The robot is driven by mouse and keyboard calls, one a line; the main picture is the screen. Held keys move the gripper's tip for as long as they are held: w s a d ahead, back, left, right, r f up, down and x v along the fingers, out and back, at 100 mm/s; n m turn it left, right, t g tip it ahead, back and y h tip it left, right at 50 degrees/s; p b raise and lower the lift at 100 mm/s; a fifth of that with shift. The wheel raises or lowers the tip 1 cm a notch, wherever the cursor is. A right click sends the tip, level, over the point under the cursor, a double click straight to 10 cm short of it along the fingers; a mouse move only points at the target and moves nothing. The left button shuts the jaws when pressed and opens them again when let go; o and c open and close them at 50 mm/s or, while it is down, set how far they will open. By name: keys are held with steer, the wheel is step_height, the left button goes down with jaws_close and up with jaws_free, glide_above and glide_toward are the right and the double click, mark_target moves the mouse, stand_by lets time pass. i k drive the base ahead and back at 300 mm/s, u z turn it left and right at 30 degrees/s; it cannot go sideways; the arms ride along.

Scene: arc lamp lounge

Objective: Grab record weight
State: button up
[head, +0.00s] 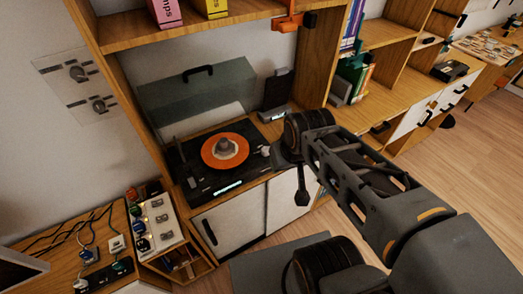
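The record weight (226,147) is a small grey, rounded piece standing at the centre of an orange record (211,159). The record lies on a black turntable (195,186) whose clear lid (222,86) is raised. My arm reaches in from the lower right, and its wrist end is just right of the turntable.
A wooden shelf (200,33) with pink and yellow boxes overhangs the turntable at the back. A dark upright device (276,94) stands behind it on the right. A desk with switches and cables (85,255) is at lower left. Wooden floor (450,165) is clear at right.

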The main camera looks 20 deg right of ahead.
mark_target(224, 148)
steer(key=u, duration=3.95)
steer(key=k, duration=0.55)
steer(key=z, duration=1.05)
